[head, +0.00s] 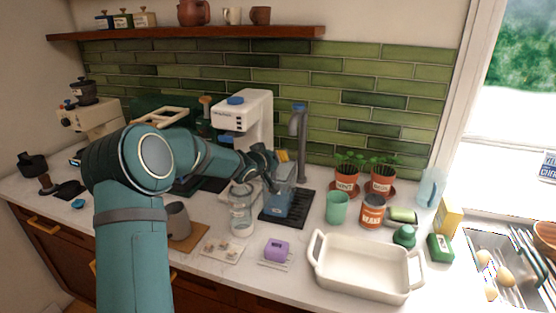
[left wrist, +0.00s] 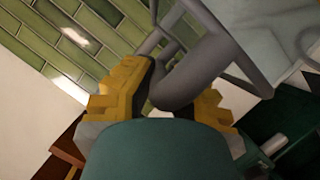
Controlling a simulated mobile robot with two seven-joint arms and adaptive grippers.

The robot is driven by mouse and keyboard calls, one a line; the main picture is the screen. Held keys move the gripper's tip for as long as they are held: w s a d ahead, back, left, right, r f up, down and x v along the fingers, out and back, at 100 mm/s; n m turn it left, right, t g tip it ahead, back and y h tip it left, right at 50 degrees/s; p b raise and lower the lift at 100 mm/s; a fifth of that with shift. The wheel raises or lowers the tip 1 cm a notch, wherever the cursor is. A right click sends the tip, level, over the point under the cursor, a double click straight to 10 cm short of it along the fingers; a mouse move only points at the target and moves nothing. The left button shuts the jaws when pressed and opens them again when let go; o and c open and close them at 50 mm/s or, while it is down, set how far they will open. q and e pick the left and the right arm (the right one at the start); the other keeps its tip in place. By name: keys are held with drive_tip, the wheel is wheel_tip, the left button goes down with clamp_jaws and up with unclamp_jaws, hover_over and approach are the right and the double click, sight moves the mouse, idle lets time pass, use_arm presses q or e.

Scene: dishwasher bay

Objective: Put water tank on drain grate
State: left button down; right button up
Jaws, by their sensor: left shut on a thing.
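The water tank (head: 279,200) is a translucent blue-grey container. In the head view it is roughly upright over the black drain grate (head: 300,215), in front of the grey tap. I cannot tell whether its base touches the grate. My left gripper (head: 272,166) is at the top of the tank. In the left wrist view, its yellow fingers (left wrist: 165,97) are shut around a curved grey handle (left wrist: 180,82), with part of the clear tank (left wrist: 262,40) at upper right. My right gripper is not in view.
A glass jar (head: 241,212) stands close left of the grate and the grey tap (head: 299,135) rises behind it. A green cup (head: 337,208) is to the right. A white baking dish (head: 365,268) is at front right. A white coffee machine (head: 250,112) is behind my arm.

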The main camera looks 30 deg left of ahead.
use_arm(q)
drive_tip(key=shift+f, duration=0.15)
idle(0.7)
drive_tip(key=c, duration=1.1)
unclamp_jaws()
drive_tip(key=shift+o, duration=0.2)
drive_tip(key=shift+f, duration=0.2)
drive_tip(key=shift+s+r, duration=0.2)
drive_tip(key=shift+s, duration=0.2)
drive_tip(key=v, duration=1.1)
drive_tip(key=shift+s+r, duration=0.1)
